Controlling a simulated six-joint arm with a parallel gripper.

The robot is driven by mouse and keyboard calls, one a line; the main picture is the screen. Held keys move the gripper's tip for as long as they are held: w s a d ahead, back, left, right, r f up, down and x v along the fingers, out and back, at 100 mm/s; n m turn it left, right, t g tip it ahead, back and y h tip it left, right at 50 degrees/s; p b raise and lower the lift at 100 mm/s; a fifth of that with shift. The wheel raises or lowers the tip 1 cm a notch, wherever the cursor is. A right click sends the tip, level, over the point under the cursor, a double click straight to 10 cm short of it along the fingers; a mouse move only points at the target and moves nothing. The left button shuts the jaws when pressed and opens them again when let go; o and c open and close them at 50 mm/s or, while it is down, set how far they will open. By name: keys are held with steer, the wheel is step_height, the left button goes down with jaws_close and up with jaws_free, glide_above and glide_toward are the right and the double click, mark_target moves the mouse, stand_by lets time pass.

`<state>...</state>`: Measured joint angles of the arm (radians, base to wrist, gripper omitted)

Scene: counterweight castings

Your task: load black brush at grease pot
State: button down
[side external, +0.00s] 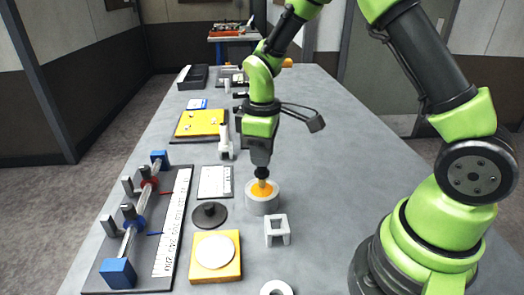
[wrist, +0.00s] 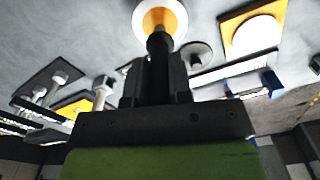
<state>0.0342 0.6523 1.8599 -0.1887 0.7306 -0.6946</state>
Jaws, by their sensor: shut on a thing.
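The grease pot (side external: 262,207) is a round grey pot with orange grease inside, standing on the table; it also shows at the top of the wrist view (wrist: 180,25). My gripper (side external: 261,166) is directly above it, pointing down. It is shut on the black brush (wrist: 158,45), whose dark handle runs from between the fingers toward the pot. The brush's tan lower end (side external: 262,182) is at the pot's mouth, over or in the orange grease. Its very tip is hidden, so I cannot tell how deep it sits.
A grey square block (side external: 277,230) stands close in front of the pot. A dark disc with a knob (side external: 210,214) and a yellow plate with a pale disc (side external: 216,256) lie left. A rod fixture (side external: 133,233) is farther left. The table right of the pot is clear.

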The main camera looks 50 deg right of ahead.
steer(key=shift+f, duration=0.65)
stand_by(1.2)
steer(key=shift+r, duration=0.1)
steer(key=shift+r, duration=3.5)
